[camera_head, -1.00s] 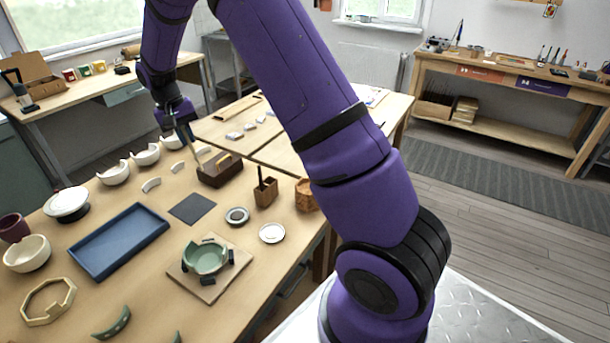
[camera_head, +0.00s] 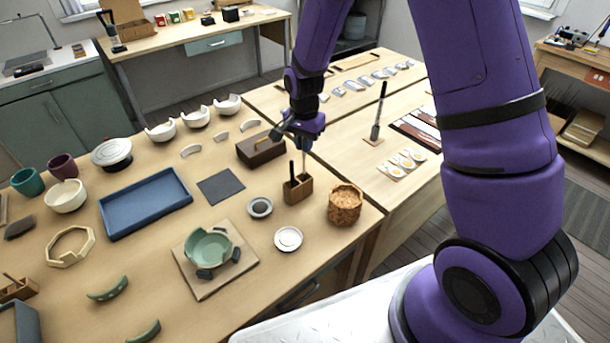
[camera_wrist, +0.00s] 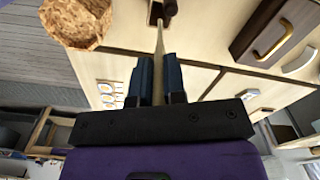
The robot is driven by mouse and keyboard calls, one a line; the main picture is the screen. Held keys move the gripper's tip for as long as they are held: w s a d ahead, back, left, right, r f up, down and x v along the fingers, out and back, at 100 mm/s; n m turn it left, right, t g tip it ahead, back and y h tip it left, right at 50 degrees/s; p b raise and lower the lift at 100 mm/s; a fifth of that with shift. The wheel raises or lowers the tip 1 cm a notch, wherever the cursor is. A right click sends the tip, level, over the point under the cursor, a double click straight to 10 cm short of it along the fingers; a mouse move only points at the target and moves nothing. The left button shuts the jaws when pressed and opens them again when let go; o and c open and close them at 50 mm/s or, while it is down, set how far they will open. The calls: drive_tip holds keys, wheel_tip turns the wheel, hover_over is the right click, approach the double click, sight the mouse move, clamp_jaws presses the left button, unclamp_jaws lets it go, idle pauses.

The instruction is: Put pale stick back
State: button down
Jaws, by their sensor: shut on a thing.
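My gripper (camera_head: 302,144) is shut on the pale stick (camera_head: 304,164), which points down from the fingers. In the wrist view my dark blue fingers (camera_wrist: 159,66) close around the pale stick (camera_wrist: 159,40). Its lower end is over or at the top of the small brown wooden holder (camera_head: 297,190); I cannot tell whether the tip is inside. A dark stick (camera_head: 292,170) stands upright in the left part of that holder. The holder shows only in part at the top of the wrist view.
A woven cork-coloured basket (camera_head: 345,205) stands right of the holder. A dark wooden box with a brass handle (camera_head: 262,150) stands behind it to the left. A small dark dish (camera_head: 260,207) and white dish (camera_head: 288,238) lie in front. A grey mat (camera_head: 221,186) lies further left.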

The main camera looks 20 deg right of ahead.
sight(304, 158)
drive_tip(key=shift+f, duration=3.7)
drive_tip(key=shift+f, duration=0.15)
drive_tip(key=c, duration=1.2)
unclamp_jaws()
